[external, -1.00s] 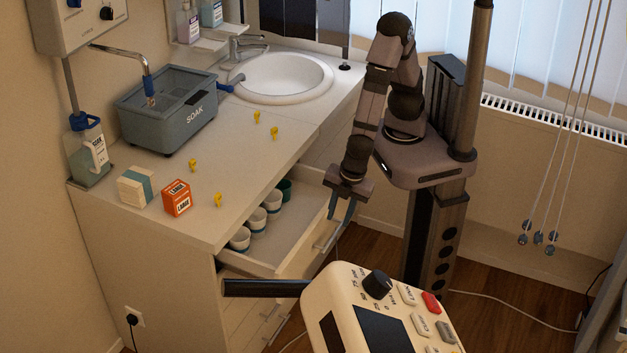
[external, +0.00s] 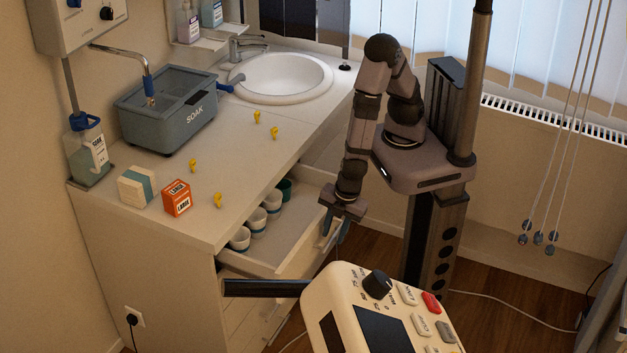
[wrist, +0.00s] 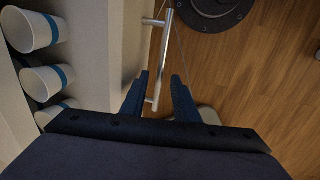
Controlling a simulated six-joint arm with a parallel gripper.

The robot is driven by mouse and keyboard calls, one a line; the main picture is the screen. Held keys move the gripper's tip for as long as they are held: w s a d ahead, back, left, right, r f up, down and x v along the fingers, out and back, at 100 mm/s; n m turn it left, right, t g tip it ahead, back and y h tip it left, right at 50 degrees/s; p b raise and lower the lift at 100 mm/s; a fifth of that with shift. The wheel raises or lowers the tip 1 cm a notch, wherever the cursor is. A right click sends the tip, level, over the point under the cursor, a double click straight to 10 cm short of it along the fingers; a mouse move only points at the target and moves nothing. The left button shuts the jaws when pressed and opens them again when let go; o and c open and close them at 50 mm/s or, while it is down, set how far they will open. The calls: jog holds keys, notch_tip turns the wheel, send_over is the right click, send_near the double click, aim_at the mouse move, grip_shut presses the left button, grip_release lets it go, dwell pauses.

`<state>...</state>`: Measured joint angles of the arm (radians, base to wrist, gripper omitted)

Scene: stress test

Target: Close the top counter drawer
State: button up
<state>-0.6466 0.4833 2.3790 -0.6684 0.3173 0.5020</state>
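The top counter drawer (external: 293,262) is pulled out from the counter, with several white cups (external: 257,222) with blue bands inside. Its metal bar handle (wrist: 158,62) is on the front face. My gripper (external: 337,238) points down at the drawer front, at the right end of the drawer. In the wrist view, my two dark blue fingers (wrist: 160,80) are apart, and the handle bar runs through the gap between them. I cannot tell whether either finger touches the bar. The cups also show at the left of the wrist view (wrist: 45,80).
The counter top (external: 245,165) holds a grey SOAK tub (external: 168,112), an orange box (external: 176,198), a white box (external: 137,187) and several yellow pieces. A cream control panel (external: 380,310) stands in the foreground. Wood floor is open right of the drawer.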

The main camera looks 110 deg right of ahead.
jog(key=shift+f, duration=0.1)
jog(key=shift+c, duration=0.7)
grip_shut()
jog(key=p, duration=0.4)
send_over(283, 229)
jog(key=shift+s+d, duration=0.1)
jog(key=shift+o, duration=0.7)
grip_release()
notch_tip(283, 229, up, 7)
jog(key=s+a, duration=0.1)
jog(key=shift+p, duration=0.35)
